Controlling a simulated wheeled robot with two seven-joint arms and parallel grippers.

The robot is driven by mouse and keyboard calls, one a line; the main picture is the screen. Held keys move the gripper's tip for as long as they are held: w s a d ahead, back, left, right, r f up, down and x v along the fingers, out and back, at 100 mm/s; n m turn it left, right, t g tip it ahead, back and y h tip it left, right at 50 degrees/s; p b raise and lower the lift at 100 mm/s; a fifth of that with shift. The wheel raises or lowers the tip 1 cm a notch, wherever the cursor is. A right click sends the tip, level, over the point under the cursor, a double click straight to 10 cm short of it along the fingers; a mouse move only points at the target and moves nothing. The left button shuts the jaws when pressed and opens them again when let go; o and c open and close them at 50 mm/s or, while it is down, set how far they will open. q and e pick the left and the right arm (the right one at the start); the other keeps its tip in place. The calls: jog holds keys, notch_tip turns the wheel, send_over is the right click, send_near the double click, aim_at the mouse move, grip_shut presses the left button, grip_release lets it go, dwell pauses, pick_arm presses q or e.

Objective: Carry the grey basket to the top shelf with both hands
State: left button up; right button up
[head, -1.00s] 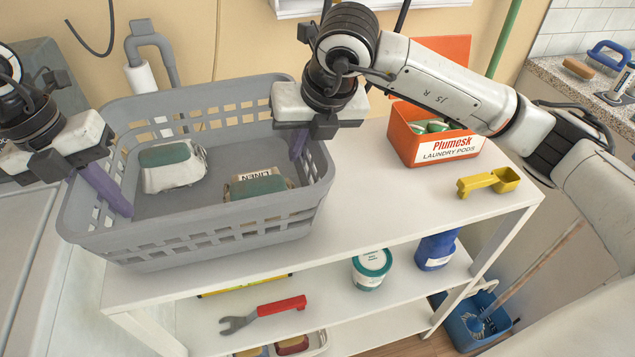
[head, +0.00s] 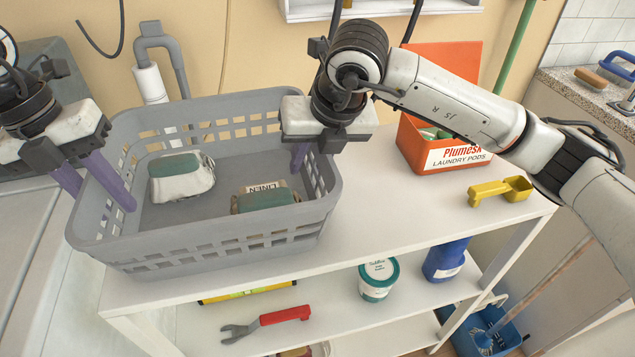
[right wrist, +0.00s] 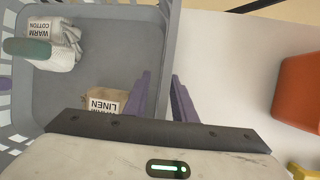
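The grey basket (head: 205,250) stands upright on the white top shelf (head: 400,215), over its left part. My left gripper (head: 85,185) is open, with one purple finger inside the basket's left wall and one outside it. My right gripper (head: 299,156) is at the basket's right wall; in the right wrist view (right wrist: 160,85) its purple fingers stand apart with the rim between them. The outer right finger is hidden in the head view. Inside the basket lie a white-and-green bundle (head: 182,178) and a bundle labelled linen (head: 265,198).
An orange laundry pods box (head: 450,155) and a yellow scoop (head: 500,190) stand to the right on the top shelf. Below are a red-handled wrench (head: 270,321), a white-and-teal tub (head: 378,280) and a blue container (head: 445,262). A grey pipe (head: 165,45) is behind the basket.

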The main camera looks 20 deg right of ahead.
aim_at(88, 177)
pick_arm(q)
jog(key=r, duration=0.2)
jog(key=a+r, duration=0.1)
jog(key=r, duration=0.5)
jog(key=shift+w+a+r, duration=0.1)
jog(key=shift+a+r, duration=0.1)
jog(key=shift+r, duration=0.15)
pick_arm(e)
jog(key=shift+s+r, duration=0.1)
jog(key=shift+r, duration=0.15)
jog(key=v, duration=1.1)
jog(key=shift+s+r, duration=0.2)
jog(key=shift+d, duration=0.1)
